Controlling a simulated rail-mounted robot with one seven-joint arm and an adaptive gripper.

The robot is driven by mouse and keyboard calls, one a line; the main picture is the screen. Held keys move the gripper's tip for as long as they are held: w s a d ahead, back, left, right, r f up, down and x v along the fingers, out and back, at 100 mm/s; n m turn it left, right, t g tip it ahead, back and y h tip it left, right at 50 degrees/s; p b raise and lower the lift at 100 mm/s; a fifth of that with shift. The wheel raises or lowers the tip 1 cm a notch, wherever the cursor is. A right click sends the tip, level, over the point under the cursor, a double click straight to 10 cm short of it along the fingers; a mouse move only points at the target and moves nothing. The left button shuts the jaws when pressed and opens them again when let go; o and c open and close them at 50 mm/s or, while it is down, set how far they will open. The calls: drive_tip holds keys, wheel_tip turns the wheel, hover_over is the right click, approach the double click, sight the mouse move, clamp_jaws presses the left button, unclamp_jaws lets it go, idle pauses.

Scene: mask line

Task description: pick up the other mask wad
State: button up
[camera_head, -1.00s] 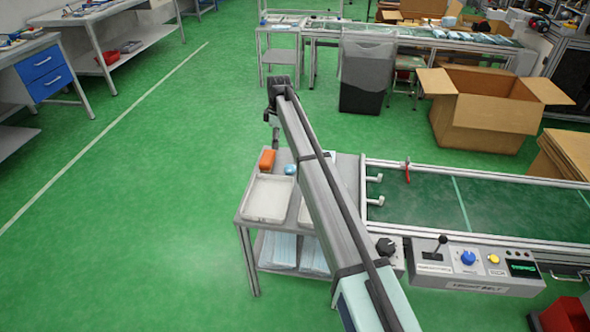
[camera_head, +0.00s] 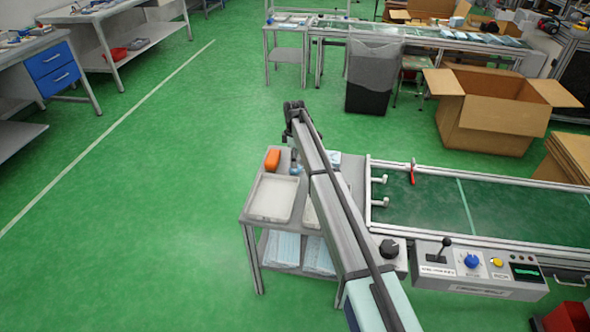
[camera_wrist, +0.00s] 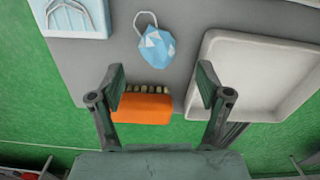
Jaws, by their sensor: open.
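A crumpled light-blue mask wad (camera_wrist: 157,48) with a white ear loop lies on the grey cart top (camera_wrist: 100,62) in the wrist view. My gripper (camera_wrist: 161,80) is open and empty, its two fingers spread above the cart. The wad appears between and slightly beyond the fingertips, nearer the middle than either finger. I cannot tell the height left between fingertips and wad.
The orange brush (camera_wrist: 143,108) lies close to the wad, between my fingers in the wrist view. A white tray (camera_wrist: 285,108) is to the right. A blue-and-white mask packet (camera_wrist: 75,16) is at upper left. The conveyor (camera_head: 480,210) adjoins the cart's right side in the head view.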

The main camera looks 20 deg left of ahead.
drive_tip(key=shift+w+f+p, duration=0.2)
drive_tip(key=shift+f+p, duration=0.25)
drive_tip(key=shift+f, duration=2.25)
drive_tip(key=c, duration=0.8)
